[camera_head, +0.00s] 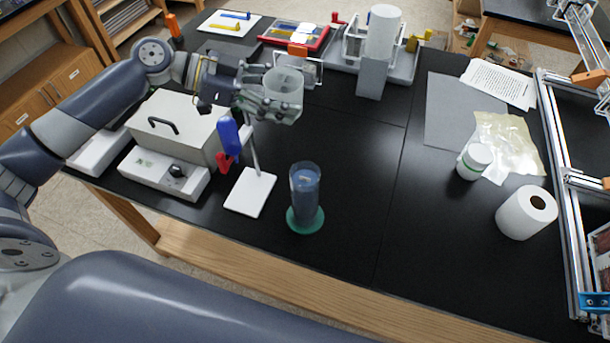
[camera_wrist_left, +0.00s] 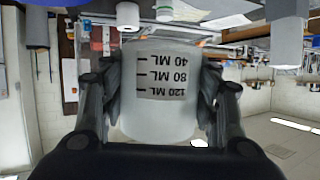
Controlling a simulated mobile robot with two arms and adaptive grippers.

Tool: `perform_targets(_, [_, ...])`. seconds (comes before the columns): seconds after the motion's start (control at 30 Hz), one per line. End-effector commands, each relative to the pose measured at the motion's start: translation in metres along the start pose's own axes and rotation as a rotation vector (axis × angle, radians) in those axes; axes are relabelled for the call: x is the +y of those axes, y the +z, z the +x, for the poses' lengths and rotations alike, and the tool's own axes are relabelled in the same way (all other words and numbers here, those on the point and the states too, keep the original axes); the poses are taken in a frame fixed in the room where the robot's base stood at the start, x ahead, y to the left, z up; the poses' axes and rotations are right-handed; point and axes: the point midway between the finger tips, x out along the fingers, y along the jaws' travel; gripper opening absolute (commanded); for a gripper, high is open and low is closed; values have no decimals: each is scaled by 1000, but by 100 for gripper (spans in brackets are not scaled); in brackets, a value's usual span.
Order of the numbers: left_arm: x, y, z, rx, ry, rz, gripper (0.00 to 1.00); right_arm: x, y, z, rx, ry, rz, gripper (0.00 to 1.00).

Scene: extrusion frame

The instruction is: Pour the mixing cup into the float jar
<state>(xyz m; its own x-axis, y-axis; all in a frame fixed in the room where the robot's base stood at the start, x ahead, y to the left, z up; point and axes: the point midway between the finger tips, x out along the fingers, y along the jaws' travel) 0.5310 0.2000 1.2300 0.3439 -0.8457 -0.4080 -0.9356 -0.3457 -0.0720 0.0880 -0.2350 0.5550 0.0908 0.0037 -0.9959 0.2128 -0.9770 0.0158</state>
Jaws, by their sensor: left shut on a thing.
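The mixing cup (camera_head: 284,88) is a translucent, whitish cup. My left gripper (camera_head: 272,104) is shut on it and holds it above the back of the bench. The left wrist view shows the cup (camera_wrist_left: 160,108) between the two fingers, with printed 40, 80 and 120 ML marks. That view is upside down, and the cup looks about upright. Its contents cannot be made out. The float jar (camera_head: 305,200) is a tall clear cylinder with blue-grey contents on a green round base. It stands upright near the bench's front edge, nearer than the cup and apart from it.
A stand with a white base (camera_head: 249,192) and a blue clamp (camera_head: 230,138) is left of the jar. A white box device (camera_head: 178,125) stands farther left. A paper roll (camera_head: 526,212) and a lidded bottle (camera_head: 474,161) are at right.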

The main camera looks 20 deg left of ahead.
Motion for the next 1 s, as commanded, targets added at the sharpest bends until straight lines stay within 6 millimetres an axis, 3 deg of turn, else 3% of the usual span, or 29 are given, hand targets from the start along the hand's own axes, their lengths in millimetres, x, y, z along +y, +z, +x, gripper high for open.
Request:
perform_targets(0.27, [-5, -1, -2, 31, 26, -66, 37, 0, 0, 5, 0, 0, 0, 40])
perform_targets(0.6, [-8, -41, -20, 32, 27, -67, 37, 0, -2, -18, 0, 0, 0, 40])
perform_targets(1.0, [-8, -42, -21, 31, 27, -68, 37, 0, -3, -17, 2, 0, 0, 40])
